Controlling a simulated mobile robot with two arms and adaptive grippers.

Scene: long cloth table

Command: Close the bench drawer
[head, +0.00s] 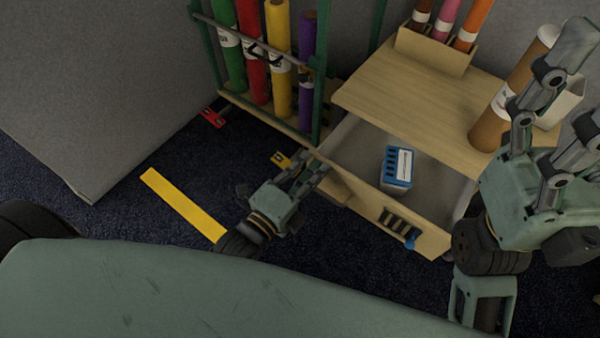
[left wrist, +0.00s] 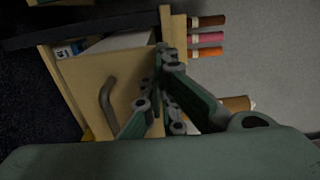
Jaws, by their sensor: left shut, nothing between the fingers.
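The bench drawer (head: 385,213) is pulled out from under the wooden bench top (head: 415,95). Its inside shows, with a blue and white box (head: 397,167) in it. The drawer front also shows in the left wrist view (left wrist: 85,78), with a curved grey handle (left wrist: 107,95). My left gripper (head: 314,168) is shut and empty at the left end of the drawer front. In the left wrist view its closed fingertips (left wrist: 162,58) overlap the drawer front; I cannot tell whether they touch it. My right gripper (head: 583,75) is raised at the right, beside the bench, its fingers apart.
A green-framed rack (head: 318,100) with coloured rolls stands left of the bench. A brown roll (head: 490,125) stands on the bench's right side, and a wooden holder (head: 435,52) with rolls at its back. A yellow floor strip (head: 182,204) lies on open dark carpet at the left.

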